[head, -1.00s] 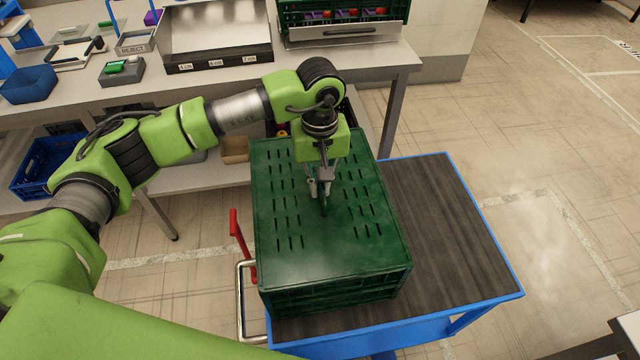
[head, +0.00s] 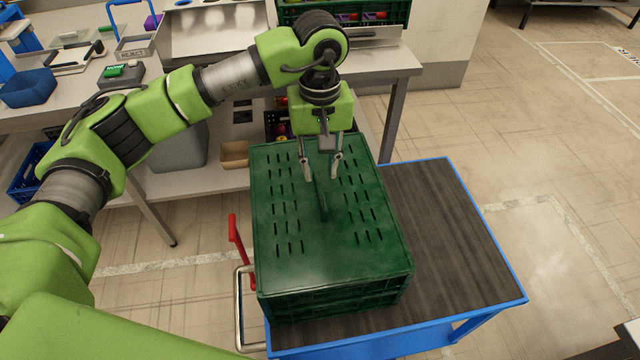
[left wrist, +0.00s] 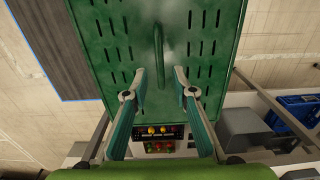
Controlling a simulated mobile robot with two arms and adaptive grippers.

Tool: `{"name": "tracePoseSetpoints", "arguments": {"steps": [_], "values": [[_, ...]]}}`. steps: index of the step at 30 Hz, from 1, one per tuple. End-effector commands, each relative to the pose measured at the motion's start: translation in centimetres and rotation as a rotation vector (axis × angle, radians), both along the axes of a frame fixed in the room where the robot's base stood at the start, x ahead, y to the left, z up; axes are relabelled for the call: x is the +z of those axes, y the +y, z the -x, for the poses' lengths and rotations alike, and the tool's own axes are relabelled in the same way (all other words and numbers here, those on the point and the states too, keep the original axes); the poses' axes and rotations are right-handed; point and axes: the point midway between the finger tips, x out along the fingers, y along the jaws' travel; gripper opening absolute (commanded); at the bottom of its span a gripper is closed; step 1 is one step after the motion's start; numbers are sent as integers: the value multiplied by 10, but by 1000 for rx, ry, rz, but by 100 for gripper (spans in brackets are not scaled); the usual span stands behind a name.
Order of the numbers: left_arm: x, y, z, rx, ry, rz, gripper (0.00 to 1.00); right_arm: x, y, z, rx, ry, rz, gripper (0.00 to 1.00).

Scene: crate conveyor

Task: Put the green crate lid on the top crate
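The green crate lid (head: 283,250) lies flat on top of the green crate (head: 340,298), which stands on the blue cart (head: 450,215). A raised handle (head: 321,199) runs along the middle of the lid. My left gripper (head: 321,177) is open and empty above the lid, with its fingers apart on either side of the handle's line and clear of it. In the left wrist view the open fingers (left wrist: 160,88) frame the near end of the handle (left wrist: 158,50), and the lid (left wrist: 205,45) fills the top middle. My right gripper is not in view.
A workbench (head: 215,80) runs along the back with trays, a scale-like device and another green crate (head: 350,14). A red lever (head: 236,235) stands at the cart's left side. The cart's right side is bare.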

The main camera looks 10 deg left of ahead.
Motion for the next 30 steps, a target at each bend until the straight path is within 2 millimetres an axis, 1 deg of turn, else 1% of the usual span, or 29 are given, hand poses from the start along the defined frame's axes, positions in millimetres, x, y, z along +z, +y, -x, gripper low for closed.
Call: {"name": "tracePoseSetpoints", "arguments": {"steps": [1, 3, 6, 9, 13, 26, 29, 30], "values": [[10, 0, -1, -1, -4, 1, 25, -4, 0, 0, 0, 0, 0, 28], [23, -1, -1, -1, -4, 2, 25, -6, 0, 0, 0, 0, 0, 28], [36, 0, 0, -1, -1, 1, 25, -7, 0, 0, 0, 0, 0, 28], [45, 0, 0, -1, 0, 0, 25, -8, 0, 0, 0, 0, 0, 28], [49, 0, 0, -1, 1, -1, 25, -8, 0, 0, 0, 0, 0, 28], [50, 0, 0, -1, 1, 0, 25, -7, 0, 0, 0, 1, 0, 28], [61, 0, 0, -1, 0, 1, 25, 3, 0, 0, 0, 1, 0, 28], [69, 0, 0, -1, 0, 1, 25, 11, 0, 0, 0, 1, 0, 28]]}}
